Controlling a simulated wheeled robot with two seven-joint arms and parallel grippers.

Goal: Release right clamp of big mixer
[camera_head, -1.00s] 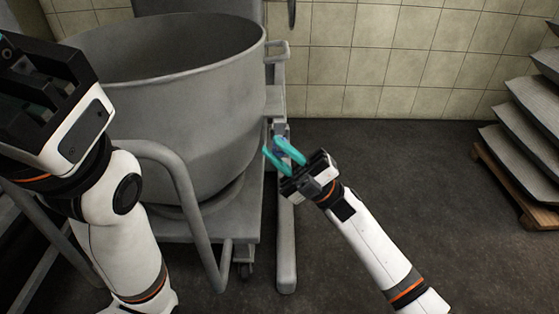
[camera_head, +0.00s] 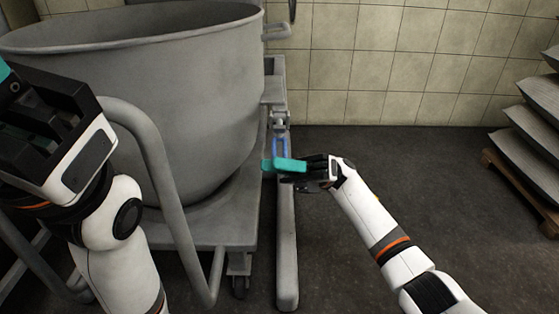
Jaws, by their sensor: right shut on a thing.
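The big mixer's grey bowl (camera_head: 185,100) fills the left half of the view. The right clamp (camera_head: 281,147) sits on the mixer's side, with a blue loop hanging below a metal fitting (camera_head: 281,118). My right gripper (camera_head: 277,165) has teal fingers at the lower end of the blue loop. It is shut on the clamp, though the fingers hide the exact contact. My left gripper (camera_head: 8,75) is at the left edge, in front of the bowl. Only a bit of its teal finger shows, so its opening cannot be judged.
A curved grey handle bar (camera_head: 160,165) stands in front of the bowl. A grey leg (camera_head: 287,250) runs along the floor below the clamp. Stacked sacks (camera_head: 530,135) lie on a wooden pallet (camera_head: 515,185) at the right. The dark floor (camera_head: 420,170) between is clear.

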